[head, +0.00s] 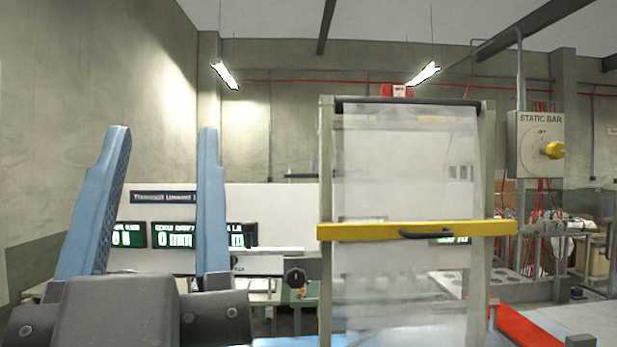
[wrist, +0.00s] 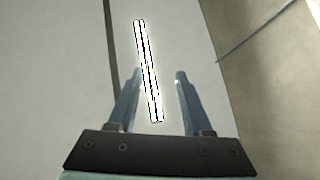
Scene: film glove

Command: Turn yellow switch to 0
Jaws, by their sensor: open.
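The yellow switch (head: 553,150) is a rotary knob on a grey box (head: 526,160) labelled STATIC BAR, at the right in the head view. Small markings sit above the knob, and I cannot clearly read which one it points to. My gripper (head: 165,140) is at the left in the head view, with two blue fingers pointing up, open and empty. It is far to the left of the switch. In the wrist view, my gripper (wrist: 160,75) points at the ceiling and a lamp, and the switch does not show.
A clear film panel in a frame (head: 326,180) with a yellow bar (head: 350,232) and black handle stands between my gripper and the switch box. A white panel with green displays (head: 173,235) is behind the gripper. A red part (head: 525,328) lies low at the right.

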